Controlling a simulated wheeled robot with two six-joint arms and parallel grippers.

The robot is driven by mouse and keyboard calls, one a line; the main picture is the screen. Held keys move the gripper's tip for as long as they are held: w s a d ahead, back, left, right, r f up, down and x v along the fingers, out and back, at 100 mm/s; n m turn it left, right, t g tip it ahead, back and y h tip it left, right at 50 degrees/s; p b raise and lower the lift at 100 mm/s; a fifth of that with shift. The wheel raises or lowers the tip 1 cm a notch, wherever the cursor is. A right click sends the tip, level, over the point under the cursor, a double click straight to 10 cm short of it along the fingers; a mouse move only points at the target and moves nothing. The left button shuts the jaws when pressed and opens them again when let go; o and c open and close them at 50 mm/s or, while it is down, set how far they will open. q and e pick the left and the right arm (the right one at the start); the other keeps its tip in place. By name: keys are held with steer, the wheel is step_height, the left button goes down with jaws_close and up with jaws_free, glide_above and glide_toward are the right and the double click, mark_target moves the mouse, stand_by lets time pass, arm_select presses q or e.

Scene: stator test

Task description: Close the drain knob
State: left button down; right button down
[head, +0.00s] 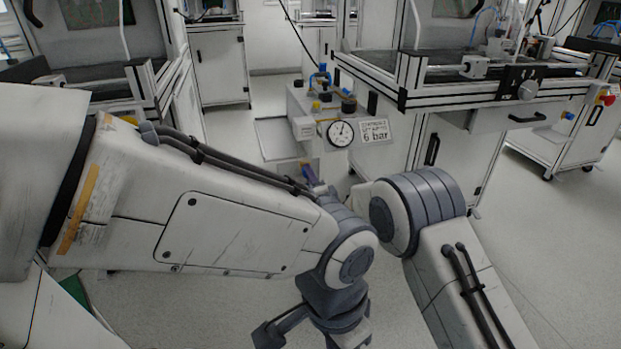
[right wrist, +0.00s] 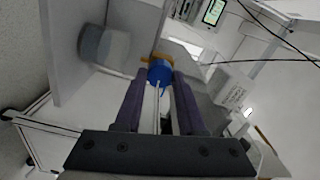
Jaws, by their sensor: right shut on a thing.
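The drain knob (right wrist: 158,73) is a small blue knob with an orange part behind it. It sits between the fingertips of my right gripper (right wrist: 162,82) in the right wrist view. The purple fingers are shut on it, one on each side. In the head view the right gripper (head: 309,173) is just below the gauge panel, partly behind my arm, and the knob cannot be made out there. My left arm crosses the head view from the left; its wrist points down at the bottom edge and its fingers are out of frame.
A round pressure gauge (head: 341,133) and a "6 bar" sign (head: 375,131) are on the unit above the right gripper. Blue fittings (head: 320,78) stand on top. A framed workbench (head: 470,80) is to the right. Grey floor at lower right is clear.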

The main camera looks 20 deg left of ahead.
steer(key=shift+w+m, duration=0.1)
steer(key=shift+m, duration=0.2)
steer(key=c, duration=0.5)
jaws_free()
steer(key=p+v, duration=0.2)
steer(key=v, duration=0.8)
steer(key=shift+s+d+p, duration=0.25)
steer(key=shift+p, duration=0.15)
